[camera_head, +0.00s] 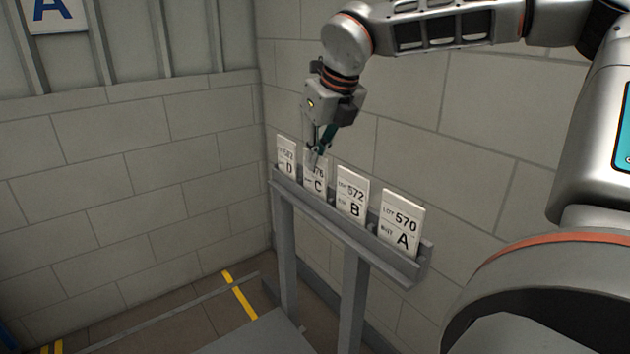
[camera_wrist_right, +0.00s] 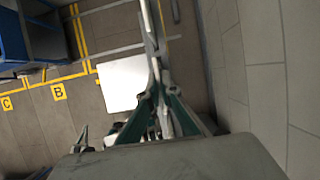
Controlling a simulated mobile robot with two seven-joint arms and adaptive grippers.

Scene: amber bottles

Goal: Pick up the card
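Several white cards stand in a row in a grey wall-side rack (camera_head: 330,222): card D (camera_head: 286,155), card C (camera_head: 317,182), card B (camera_head: 352,196) and card A (camera_head: 402,224). My right gripper (camera_head: 316,158) points down at the top of card C and covers part of its print. Card C still stands in the rack. In the right wrist view, the teal-sided fingers of my right gripper (camera_wrist_right: 160,85) come close together around a thin edge-on strip; whether they press on it is unclear. My left gripper is out of view.
A block wall (camera_head: 500,150) stands close behind the rack, and another wall (camera_head: 130,170) closes the left side. The right wrist view shows floor below with a white panel (camera_wrist_right: 122,82), yellow markings (camera_wrist_right: 58,92) and a blue structure (camera_wrist_right: 45,40).

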